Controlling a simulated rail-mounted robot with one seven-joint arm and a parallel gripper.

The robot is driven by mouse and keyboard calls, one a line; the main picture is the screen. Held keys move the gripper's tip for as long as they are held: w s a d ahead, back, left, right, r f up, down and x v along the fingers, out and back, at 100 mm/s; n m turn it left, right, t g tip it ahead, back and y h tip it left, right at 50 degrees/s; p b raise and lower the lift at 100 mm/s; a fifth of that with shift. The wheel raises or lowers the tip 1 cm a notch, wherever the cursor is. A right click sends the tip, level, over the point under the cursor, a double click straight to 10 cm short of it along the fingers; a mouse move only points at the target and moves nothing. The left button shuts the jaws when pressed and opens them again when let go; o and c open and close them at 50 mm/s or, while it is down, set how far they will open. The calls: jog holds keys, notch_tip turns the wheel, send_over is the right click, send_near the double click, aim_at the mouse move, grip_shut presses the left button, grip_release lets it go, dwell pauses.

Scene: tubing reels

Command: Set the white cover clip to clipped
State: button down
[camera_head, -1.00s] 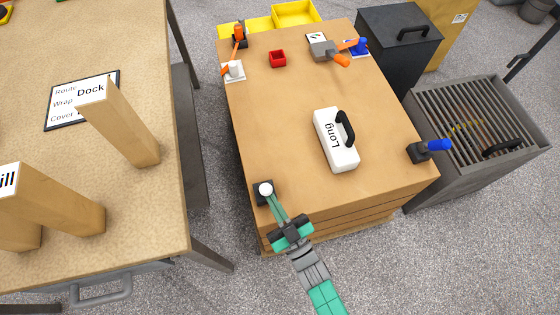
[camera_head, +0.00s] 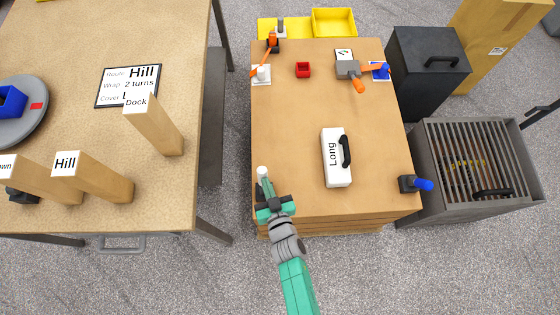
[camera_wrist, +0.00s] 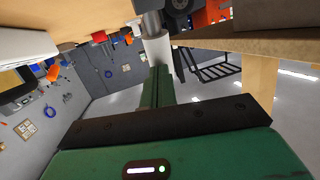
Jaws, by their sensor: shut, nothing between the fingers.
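The white cover clip (camera_head: 262,171) shows as a white knob at the near left corner of the wooden work block. Its dark base is mostly hidden behind my gripper. My gripper (camera_head: 265,187) is shut and empty, its green fingers right at the knob. In the wrist view the white clip (camera_wrist: 158,52) is a white cylinder just past the shut fingertips (camera_wrist: 159,72); I cannot tell whether they touch. A white cover marked "Long" (camera_head: 333,170), with a black handle, lies on the block. The clip's setting is not clear.
A blue-handled clip (camera_head: 415,184) sits at the near right corner. The left table (camera_head: 70,215) holds wooden posts and a sign. A slatted bin (camera_head: 435,160) stands right.

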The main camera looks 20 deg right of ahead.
jog(key=shift+w+r, duration=0.1)
jog(key=shift+w, duration=0.3)
jog(key=shift+d, duration=0.1)
dwell(0.4)
jog(key=r+p+v, duration=0.1)
jog(key=p+v, duration=0.1)
jog(key=v, duration=0.5)
jog(key=r+p+v, duration=0.1)
jog(key=p+v, duration=0.1)
jog(key=v, duration=0.4)
jog(key=shift+r, duration=0.45)
jog(key=shift+d, duration=0.1)
